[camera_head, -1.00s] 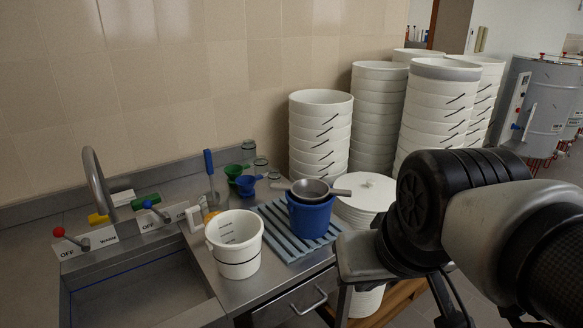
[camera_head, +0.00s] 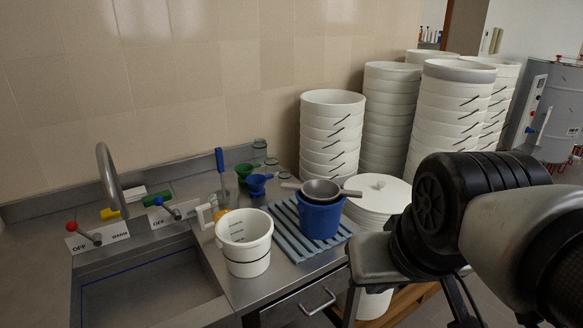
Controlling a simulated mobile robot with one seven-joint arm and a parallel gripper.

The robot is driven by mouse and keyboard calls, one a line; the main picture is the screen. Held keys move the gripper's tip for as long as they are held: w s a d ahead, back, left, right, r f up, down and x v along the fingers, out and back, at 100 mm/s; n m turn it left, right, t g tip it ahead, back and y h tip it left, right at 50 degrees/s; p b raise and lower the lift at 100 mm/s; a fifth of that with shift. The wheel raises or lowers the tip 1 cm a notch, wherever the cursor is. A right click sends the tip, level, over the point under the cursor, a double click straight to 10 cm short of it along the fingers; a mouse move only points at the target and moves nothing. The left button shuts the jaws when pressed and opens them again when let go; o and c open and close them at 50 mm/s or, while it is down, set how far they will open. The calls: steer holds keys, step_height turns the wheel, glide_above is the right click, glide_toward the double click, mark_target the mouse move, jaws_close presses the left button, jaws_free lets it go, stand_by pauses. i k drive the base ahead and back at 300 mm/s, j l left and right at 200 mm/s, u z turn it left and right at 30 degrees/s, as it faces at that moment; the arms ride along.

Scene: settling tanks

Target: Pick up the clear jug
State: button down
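A whitish, open-topped vessel (camera_head: 245,260) stands upright on the steel counter, right of the sink. It has dark graduation marks and a dark line around its lower part. A pale handle-like shape (camera_head: 203,215) shows at its upper left; I cannot tell whether it is joined to the vessel. This vessel may be the clear jug, but it looks milky rather than clear. My arm fills the lower right; my gripper's fingers do not show.
A blue bucket (camera_head: 318,222) with a metal pan (camera_head: 321,189) on top stands on a slatted blue rack (camera_head: 285,229), close right of the vessel. The sink (camera_head: 150,285) and curved tap (camera_head: 109,178) lie left. Tall stacks of white buckets (camera_head: 331,140) rise behind.

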mark_target(222, 202)
steer(key=i+j+u, duration=0.1)
steer(key=i+u, duration=0.25)
steer(key=u, duration=0.15)
steer(key=i+u, duration=0.3)
steer(key=u, duration=0.2)
